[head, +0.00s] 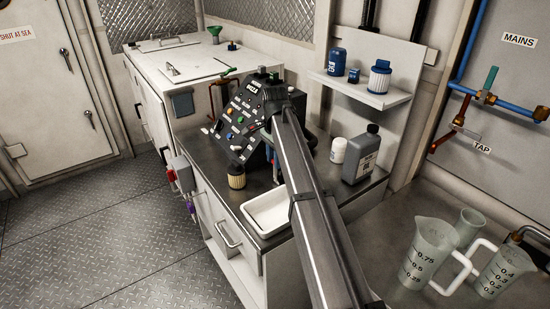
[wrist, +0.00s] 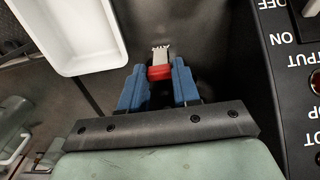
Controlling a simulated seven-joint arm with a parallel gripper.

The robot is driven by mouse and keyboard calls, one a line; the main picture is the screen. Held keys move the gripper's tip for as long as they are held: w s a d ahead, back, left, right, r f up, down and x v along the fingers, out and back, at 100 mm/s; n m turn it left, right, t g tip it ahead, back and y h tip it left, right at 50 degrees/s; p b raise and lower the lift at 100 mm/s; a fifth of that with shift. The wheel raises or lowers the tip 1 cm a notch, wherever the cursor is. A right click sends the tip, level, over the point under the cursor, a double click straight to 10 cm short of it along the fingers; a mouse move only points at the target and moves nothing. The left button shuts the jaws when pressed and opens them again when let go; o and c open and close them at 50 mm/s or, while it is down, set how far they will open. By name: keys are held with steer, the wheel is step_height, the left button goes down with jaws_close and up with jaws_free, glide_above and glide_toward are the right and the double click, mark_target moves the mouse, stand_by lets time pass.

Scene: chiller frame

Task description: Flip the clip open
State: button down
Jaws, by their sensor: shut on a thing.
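A small clip (wrist: 160,72) shows in the wrist view, with a red body and a pale ridged metal tab at its far end. It lies against a dark surface beside the control panel. My gripper (wrist: 158,80) has two blue fingers, one on each side of the red part, and is shut on it. The metal tab sticks out beyond the fingertips. In the head view my arm hides the clip and most of my gripper, low at the right side of the control panel (head: 237,115). I cannot tell how far the clip is turned.
A white tray (head: 245,216) stands on the bench in front, close to my gripper. A ribbed amber jar (head: 236,177) stands left of it. A white tub (head: 338,150) and a grey bottle (head: 362,155) stand to the right. A shelf (head: 359,88) holds blue containers.

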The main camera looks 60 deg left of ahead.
steer(key=shift+s, duration=0.15)
steer(key=s+t, duration=0.1)
steer(key=t, duration=0.1)
steer(key=s+f+t, duration=0.1)
steer(key=s+t, duration=0.1)
steer(key=t, duration=0.1)
steer(key=s+f+t, duration=0.1)
steer(key=s+t, duration=0.1)
steer(key=t, duration=0.1)
steer(key=shift+s+f, duration=0.15)
steer(key=shift+s, duration=0.05)
steer(key=shift+s+f+t, duration=0.45)
steer(key=shift+f+t, duration=0.05)
steer(key=shift+t, duration=0.5)
steer(key=c, duration=0.8)
jaws_free()
